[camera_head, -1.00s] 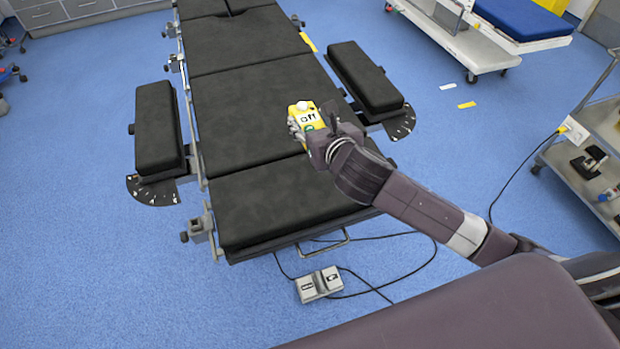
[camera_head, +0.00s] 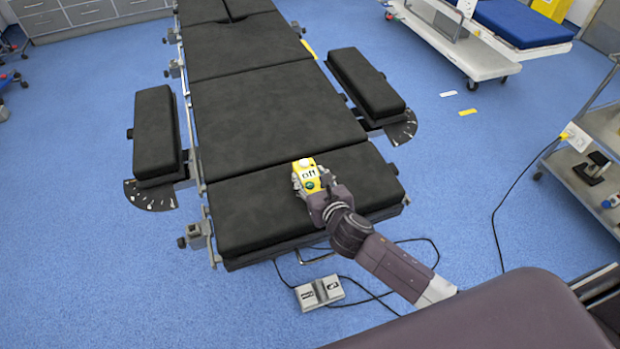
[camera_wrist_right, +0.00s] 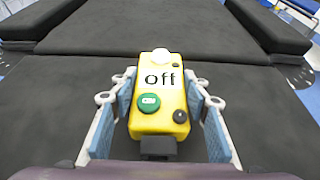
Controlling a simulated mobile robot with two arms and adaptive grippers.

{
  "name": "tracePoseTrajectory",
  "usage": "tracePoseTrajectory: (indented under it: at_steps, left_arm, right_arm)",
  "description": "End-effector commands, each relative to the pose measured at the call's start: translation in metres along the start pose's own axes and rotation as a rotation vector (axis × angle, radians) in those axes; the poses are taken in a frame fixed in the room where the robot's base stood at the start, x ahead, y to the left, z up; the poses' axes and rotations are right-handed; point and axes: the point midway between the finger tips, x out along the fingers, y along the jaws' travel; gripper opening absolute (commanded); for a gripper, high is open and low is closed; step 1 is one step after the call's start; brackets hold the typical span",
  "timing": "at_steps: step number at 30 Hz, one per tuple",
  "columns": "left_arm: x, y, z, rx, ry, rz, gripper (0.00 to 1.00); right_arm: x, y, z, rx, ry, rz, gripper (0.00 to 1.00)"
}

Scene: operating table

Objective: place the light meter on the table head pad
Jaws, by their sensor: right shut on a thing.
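The light meter (camera_head: 307,174) is a yellow box with a white dome, a display reading "off" and a green button. My right gripper (camera_head: 308,184) is shut on it, over the near section of the operating table. In the right wrist view the light meter (camera_wrist_right: 158,98) sits between the two blue-padded fingers of the gripper (camera_wrist_right: 160,105). The table head pad (camera_head: 250,215) is the black near-end cushion. I cannot tell whether the meter touches the pad. My left gripper is not in view.
Black arm boards stand on the left (camera_head: 156,130) and right (camera_head: 365,82) of the table. A grey foot pedal (camera_head: 319,292) with cables lies on the blue floor before it. A cart (camera_head: 590,160) stands at the right. The near pad is mostly clear.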

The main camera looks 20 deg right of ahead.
Motion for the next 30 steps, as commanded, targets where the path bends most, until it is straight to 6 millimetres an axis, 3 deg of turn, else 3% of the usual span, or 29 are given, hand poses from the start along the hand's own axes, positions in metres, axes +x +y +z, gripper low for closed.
tracePoseTrajectory:
  at_steps: [11,12,16,26,30]
  left_arm:
    - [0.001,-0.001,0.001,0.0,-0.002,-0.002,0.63]
    - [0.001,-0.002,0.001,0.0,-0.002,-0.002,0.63]
    - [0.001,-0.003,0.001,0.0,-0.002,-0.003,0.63]
    - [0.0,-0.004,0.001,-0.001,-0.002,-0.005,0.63]
    - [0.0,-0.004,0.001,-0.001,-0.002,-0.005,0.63]
  right_arm:
    - [0.002,0.0,-0.003,-0.001,-0.003,0.0,0.13]
    - [0.002,0.0,-0.004,-0.001,-0.001,-0.001,0.45]
    - [0.002,0.0,-0.004,-0.001,-0.001,0.0,0.59]
    - [0.001,0.0,-0.001,0.0,-0.002,0.0,0.6]
    - [-0.01,0.0,-0.002,-0.001,0.0,0.0,0.6]
